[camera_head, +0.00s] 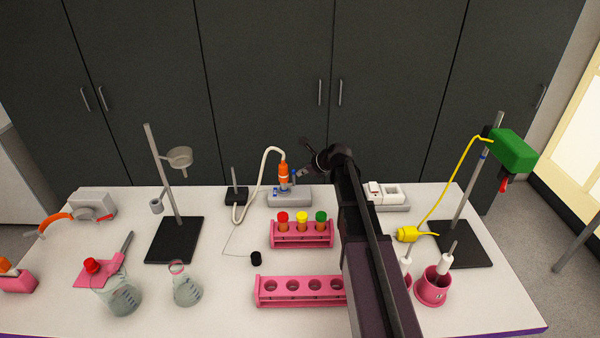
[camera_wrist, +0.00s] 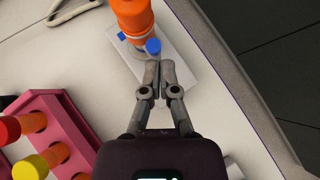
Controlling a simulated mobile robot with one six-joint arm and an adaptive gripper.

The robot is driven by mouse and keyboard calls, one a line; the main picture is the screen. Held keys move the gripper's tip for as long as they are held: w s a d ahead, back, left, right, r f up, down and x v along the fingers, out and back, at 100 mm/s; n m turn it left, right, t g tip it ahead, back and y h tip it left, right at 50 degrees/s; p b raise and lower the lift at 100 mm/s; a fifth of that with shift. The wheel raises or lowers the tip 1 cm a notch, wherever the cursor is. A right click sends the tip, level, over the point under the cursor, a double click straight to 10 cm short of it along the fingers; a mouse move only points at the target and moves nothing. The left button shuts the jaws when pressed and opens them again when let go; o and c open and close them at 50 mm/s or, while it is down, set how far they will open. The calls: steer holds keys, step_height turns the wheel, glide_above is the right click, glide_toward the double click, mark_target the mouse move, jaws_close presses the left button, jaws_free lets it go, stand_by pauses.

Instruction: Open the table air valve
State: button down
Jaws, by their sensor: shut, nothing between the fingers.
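The table air valve (camera_head: 283,172) stands upright on a grey base block (camera_head: 290,197) near the back of the table. It has an orange body and blue parts low down, and a pale hose runs from it. In the wrist view its orange body (camera_wrist: 133,18) is at the top, with a blue knob (camera_wrist: 153,46) at its lower right. My gripper (camera_head: 302,173) is shut and empty, just right of the valve. In the wrist view its fingertips (camera_wrist: 160,68) lie just below the blue knob; I cannot tell whether they touch it.
A pink rack (camera_head: 302,241) with red, yellow and green-capped tubes stands in front of the valve. Another pink rack (camera_head: 300,302) is nearer. A small black stand (camera_head: 236,196) is left of the valve, and a white device (camera_head: 386,194) is right.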

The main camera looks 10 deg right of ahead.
steer(key=s+d+f+p+v, duration=0.1)
steer(key=p+v, duration=0.5)
steer(key=v, duration=0.6)
steer(key=shift+d+f+p, duration=0.15)
steer(key=shift+d+p, duration=0.1)
steer(key=shift+p, duration=0.1)
steer(key=shift+s, duration=0.1)
